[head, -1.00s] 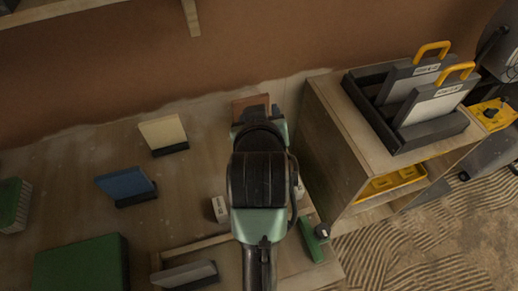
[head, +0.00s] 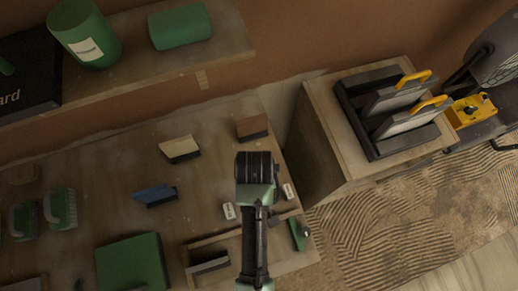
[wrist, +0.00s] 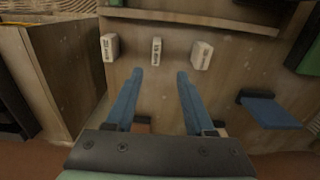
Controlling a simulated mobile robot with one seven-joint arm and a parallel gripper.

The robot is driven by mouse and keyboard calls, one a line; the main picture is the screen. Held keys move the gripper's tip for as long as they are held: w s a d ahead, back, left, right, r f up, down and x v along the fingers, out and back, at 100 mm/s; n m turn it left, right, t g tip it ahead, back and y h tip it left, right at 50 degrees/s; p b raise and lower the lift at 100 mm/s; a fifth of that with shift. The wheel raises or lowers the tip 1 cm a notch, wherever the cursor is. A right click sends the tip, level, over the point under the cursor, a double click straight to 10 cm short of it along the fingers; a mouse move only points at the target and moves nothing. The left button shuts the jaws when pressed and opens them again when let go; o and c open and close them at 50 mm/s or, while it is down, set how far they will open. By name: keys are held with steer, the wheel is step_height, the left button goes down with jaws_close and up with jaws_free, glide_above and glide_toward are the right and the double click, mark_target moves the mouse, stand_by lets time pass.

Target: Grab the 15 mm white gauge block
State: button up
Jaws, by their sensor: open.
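Three white labelled blocks stand in a row on the wooden board in the wrist view: a left one (wrist: 110,47), a narrow middle one (wrist: 156,51) and a right one (wrist: 201,56). The labels are too small for me to tell surely which reads 15 mm. My gripper (wrist: 160,75) is open and empty, its two blue fingers pointing towards the row, with the middle block roughly in line with the gap. In the head view two white blocks show, one left (head: 229,211) and one right (head: 288,191) of my arm; the arm hides the third and my fingers.
A wooden ledge (wrist: 190,20) runs just beyond the blocks. A blue-topped tool (wrist: 268,111) lies to the right in the wrist view. A wooden cabinet (head: 318,112) with a dark rack (head: 358,128) stands at right. A shelf (head: 150,72) with green containers overhangs the back.

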step_height(320, 180, down, 6)
steer(key=shift+r, duration=0.1)
steer(key=shift+d+f+p, duration=0.2)
steer(key=shift+f, duration=1.15)
steer(key=shift+d+f+p, duration=0.15)
steer(key=shift+f, duration=1.2)
jaws_close()
